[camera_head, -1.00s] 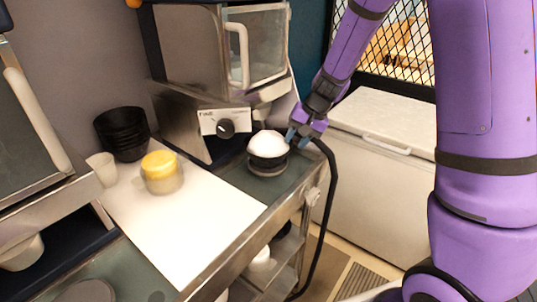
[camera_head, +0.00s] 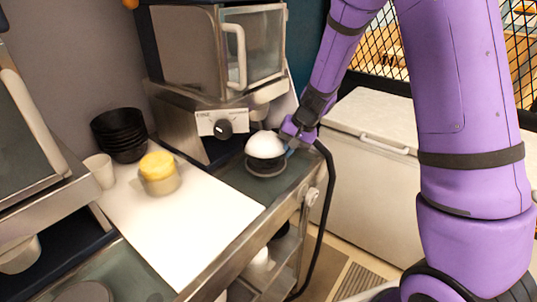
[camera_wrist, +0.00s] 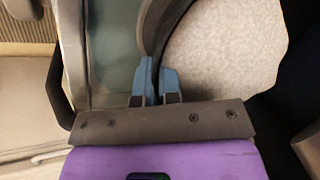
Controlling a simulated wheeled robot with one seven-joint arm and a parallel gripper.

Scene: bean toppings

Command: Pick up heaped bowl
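The heaped bowl is black (camera_head: 264,162) with a smooth white mound (camera_head: 265,144) rising above its rim. It sits upright near the right end of the steel counter, in front of the oven. In the wrist view, the white mound (camera_wrist: 228,45) fills the upper right and the black rim (camera_wrist: 165,25) curves down to my fingers. My gripper (camera_head: 289,147) is at the bowl's right side. Its blue fingers (camera_wrist: 157,72) lie on either side of the rim with only a narrow gap, and look shut on it. The bowl's underside is hidden.
A white board (camera_head: 190,215) covers the counter's middle, with a yellow-lidded jar (camera_head: 159,174), a pale cup (camera_head: 100,170) and stacked black bowls (camera_head: 119,133). An oven (camera_head: 215,60) stands close behind the bowl. A white chest (camera_head: 365,165) stands to the right.

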